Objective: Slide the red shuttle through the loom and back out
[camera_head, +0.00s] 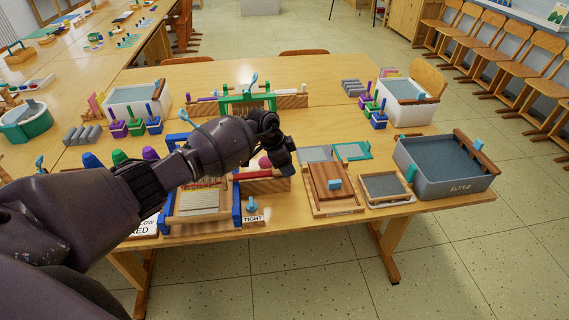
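The loom (237,206) stands near the front edge of the table, a blue frame with pale threads at its front; my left arm hides much of its upper and left part. A red piece (264,162), probably the red shuttle, shows just left of my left gripper, over a wooden rail with a red strip (258,174) at the loom's right side. My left gripper (284,165) points down beside the red piece, at the rail's right end. I cannot tell whether it touches or grips anything. My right gripper is not in view.
Right of the loom lie a wooden board with a blue knob (322,190), a small framed screen (385,188) and a grey tub (448,163). A green frame (247,103) stands behind. A TIGHT label (253,219) lies at the front edge. White bins stand at the back.

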